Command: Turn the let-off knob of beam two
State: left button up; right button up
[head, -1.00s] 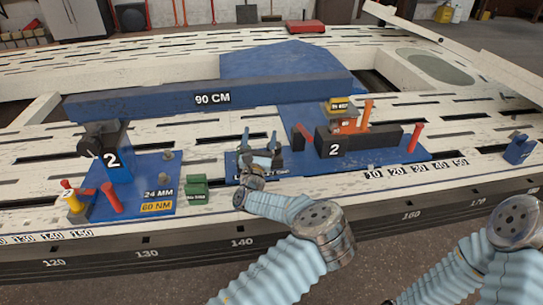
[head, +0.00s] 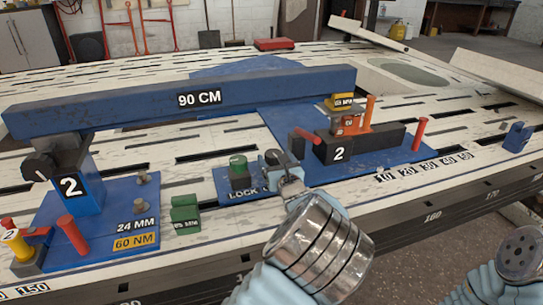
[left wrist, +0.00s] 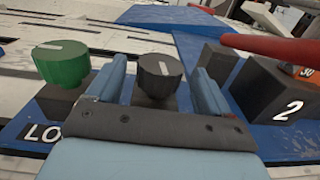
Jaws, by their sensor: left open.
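My left gripper (head: 284,172) reaches over the small blue control plate (head: 222,186) in the middle of the bench. In the left wrist view, its two blue fingers (left wrist: 162,82) are open, one on each side of a dark round knob (left wrist: 160,70) with a pale line on top. I cannot tell whether they touch it. A green knob (left wrist: 62,62) on a dark base stands left of the fingers, near lettering beginning "LO"; it also shows in the head view (head: 238,164). The dark knob's label is hidden. My right arm shows at lower right, its gripper out of frame.
A dark block marked 2 (head: 368,143) with an orange-and-yellow stack (head: 345,115) and red handles stands close right of the gripper. The long blue 90 CM beam (head: 130,104) passes behind. A green block (head: 185,214) sits left on the bench.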

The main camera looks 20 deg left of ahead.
aim_at(272, 150)
pick_arm(q)
jog(key=shift+x, duration=2.2)
jog(key=c, duration=1)
jog(key=shift+o, duration=0.2)
jog(key=shift+a+f+h+b, duration=0.1)
jog(key=shift+f+h+b, duration=0.2)
jog(key=shift+b, duration=0.65)
jog(key=shift+r+m+t+h, duration=0.2)
jog(key=shift+m+t+h, duration=0.2)
jog(key=shift+w+d+r+m+h, duration=0.1)
jog(key=shift+d+m+h, duration=0.1)
jog(key=shift+m+h, duration=0.2)
jog(key=o, duration=1)
jog(key=shift+c, duration=0.2)
